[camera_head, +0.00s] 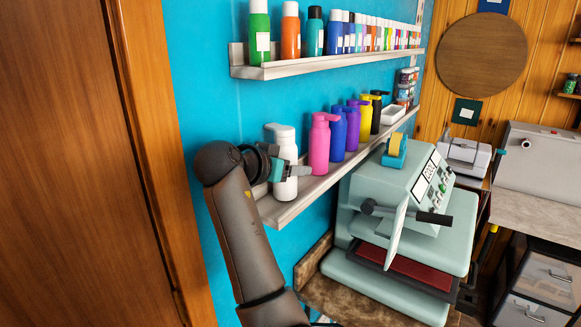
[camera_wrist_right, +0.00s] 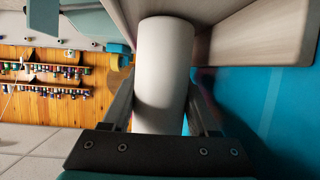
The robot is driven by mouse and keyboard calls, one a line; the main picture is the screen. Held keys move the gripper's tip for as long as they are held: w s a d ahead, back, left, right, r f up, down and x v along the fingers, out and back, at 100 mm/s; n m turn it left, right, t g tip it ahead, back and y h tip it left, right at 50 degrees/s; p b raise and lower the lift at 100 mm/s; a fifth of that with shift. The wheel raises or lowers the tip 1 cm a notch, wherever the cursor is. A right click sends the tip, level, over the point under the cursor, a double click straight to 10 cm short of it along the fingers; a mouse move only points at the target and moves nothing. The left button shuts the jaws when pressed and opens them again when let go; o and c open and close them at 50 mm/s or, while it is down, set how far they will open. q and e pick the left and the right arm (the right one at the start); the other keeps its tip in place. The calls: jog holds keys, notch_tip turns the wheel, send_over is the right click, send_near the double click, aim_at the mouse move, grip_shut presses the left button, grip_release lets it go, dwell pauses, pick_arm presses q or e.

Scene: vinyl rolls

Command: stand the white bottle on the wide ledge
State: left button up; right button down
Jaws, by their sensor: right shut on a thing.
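The white bottle (camera_head: 286,150) is upright at the near left end of the lower, wide ledge (camera_head: 312,190), its pump head up. Its base appears at the ledge's surface, but I cannot tell whether it touches. My right gripper (camera_head: 290,171) is shut on the bottle's body from the left. In the right wrist view the white bottle (camera_wrist_right: 162,75) fills the space between the two fingers (camera_wrist_right: 160,110), close to the ledge (camera_wrist_right: 240,35). My left gripper is in neither view.
A pink bottle (camera_head: 319,145) stands just right of the white one, then blue, purple, yellow and black bottles. An upper shelf (camera_head: 300,66) with many colored bottles hangs above. A heat press (camera_head: 410,205) stands below right. A wooden door (camera_head: 75,160) is at left.

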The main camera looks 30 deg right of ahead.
jog(key=shift+f, duration=0.1)
jog(key=shift+c, duration=0.4)
grip_release()
jog(key=shift+c, duration=0.3)
jog(key=shift+o, duration=0.7)
jog(key=shift+a, duration=0.15)
